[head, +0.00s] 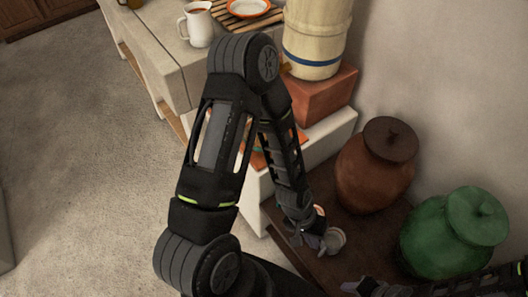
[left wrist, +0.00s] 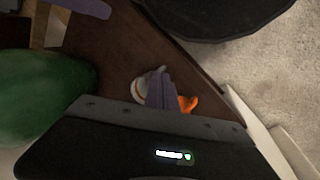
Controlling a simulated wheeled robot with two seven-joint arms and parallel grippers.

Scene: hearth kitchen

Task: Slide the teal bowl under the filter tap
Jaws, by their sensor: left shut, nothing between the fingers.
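The water filter (head: 314,35) is a cream ribbed cylinder with a blue band, standing upright on a terracotta block (head: 318,95). Its tap (head: 285,68) shows only in part beside my left arm. I cannot make out the teal bowl in either view; my left arm covers part of the ledge below the filter. My left gripper (head: 316,240) is shut and empty, low over the dark brown surface, close to a small pale cup-like thing (head: 335,239). My right gripper (head: 364,287) is partly in view at the bottom edge, and its jaws are unclear.
A brown lidded jar (head: 372,170) and a green lidded jar (head: 455,235) stand against the wall. The counter holds a white mug (head: 198,24) and an orange-rimmed plate (head: 248,7) on a slatted rack. In the left wrist view, an orange object (left wrist: 188,103) lies by the fingers.

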